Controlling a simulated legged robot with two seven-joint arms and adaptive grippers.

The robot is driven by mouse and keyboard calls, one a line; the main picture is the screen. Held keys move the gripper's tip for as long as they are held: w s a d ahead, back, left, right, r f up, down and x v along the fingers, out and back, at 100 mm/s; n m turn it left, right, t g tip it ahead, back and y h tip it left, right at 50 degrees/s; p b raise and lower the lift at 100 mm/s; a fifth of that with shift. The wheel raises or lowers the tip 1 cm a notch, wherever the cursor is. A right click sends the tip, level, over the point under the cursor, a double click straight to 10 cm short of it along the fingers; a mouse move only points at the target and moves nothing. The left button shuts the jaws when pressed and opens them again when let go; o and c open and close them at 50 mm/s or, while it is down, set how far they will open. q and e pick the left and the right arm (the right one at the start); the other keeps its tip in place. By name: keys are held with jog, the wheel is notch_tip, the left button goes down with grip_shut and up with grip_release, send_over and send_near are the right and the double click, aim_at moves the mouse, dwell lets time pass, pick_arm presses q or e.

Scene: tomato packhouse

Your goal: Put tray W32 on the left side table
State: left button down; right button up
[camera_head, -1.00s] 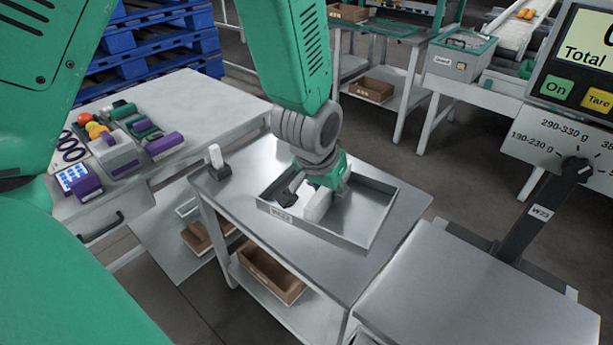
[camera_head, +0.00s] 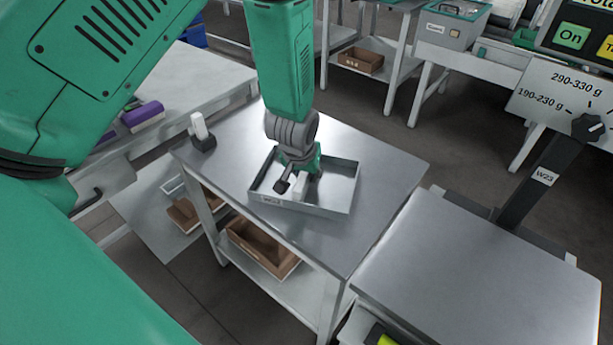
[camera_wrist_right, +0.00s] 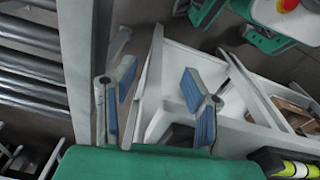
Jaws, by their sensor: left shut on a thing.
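The grey metal tray (camera_head: 338,185) is over the steel-topped side table (camera_head: 390,150) in the head view. Its front wall carries a small label that is hard to read. The tray looks level and on or very close to the tabletop; I cannot tell if it touches. My left gripper (camera_head: 293,186) reaches down from above and is shut on the tray at its front left part, hiding some of its inside. My right gripper (camera_wrist_right: 157,105) shows only in the right wrist view, its blue-padded fingers apart with nothing held between them.
A small black-and-white device (camera_head: 201,133) stands at the table's left corner. A steel scale platform (camera_head: 480,270) with a post labelled W23 (camera_head: 543,176) is at the right. The tabletop right of the tray is clear.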

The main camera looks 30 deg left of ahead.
pick_arm(q)
jog(key=shift+d, duration=0.7)
jog(key=shift+d+r, duration=0.1)
jog(key=shift+d, duration=0.35)
jog(key=c, duration=1.7)
grip_release()
jog(key=shift+c, duration=0.2)
jog(key=o, duration=0.3)
jog(key=shift+a, duration=0.25)
jog(key=shift+a+f, duration=0.3)
jog(key=shift+a, duration=0.4)
jog(key=r, duration=0.2)
jog(key=s+d+r+p, duration=0.1)
jog(key=r, duration=0.1)
jog(key=d+r, duration=0.1)
jog(key=shift+s+d+r, duration=0.1)
jog(key=shift+s+r, duration=0.25)
jog(key=shift+r, duration=0.05)
jog(key=p+v, duration=0.1)
jog(key=v, duration=0.2)
jog(key=a+p+v, duration=0.1)
jog(key=v, duration=0.2)
jog(key=shift+s+a, duration=0.1)
jog(key=shift+s, duration=0.1)
jog(key=shift+d+r, duration=0.2)
jog(key=shift+d, duration=0.35)
pick_arm(e)
jog(key=shift+d+r, duration=0.8)
jog(key=shift+r, duration=0.35)
